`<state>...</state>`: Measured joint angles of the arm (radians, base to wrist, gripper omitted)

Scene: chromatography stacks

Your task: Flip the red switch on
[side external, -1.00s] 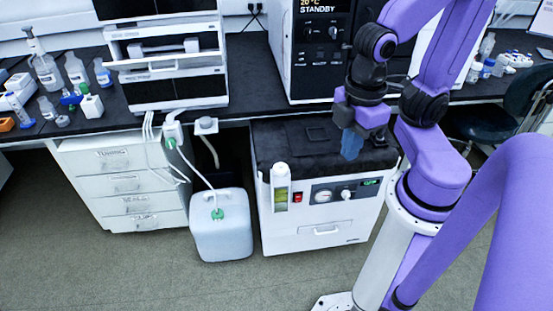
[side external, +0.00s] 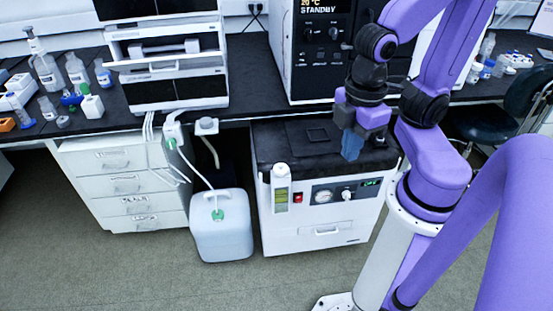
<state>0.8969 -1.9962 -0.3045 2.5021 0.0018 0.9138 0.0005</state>
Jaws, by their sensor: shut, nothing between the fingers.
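The red switch (side external: 298,198) is a small red rocker on the front panel of the white unit (side external: 290,238) with a black top, under the bench. It sits between a clear bottle-like cylinder and a round gauge. Its on or off position is too small to tell. My gripper (side external: 350,146) has blue fingers that point down, shut and empty. In the picture it is above and to the right of the switch, over the black top, apart from the switch.
Next to the switch are the cylinder (side external: 281,190), the gauge (side external: 323,196), a knob (side external: 346,195) and a lit green display (side external: 370,183). A white jug (side external: 221,235) with tubing stands to the left. The floor in front is clear.

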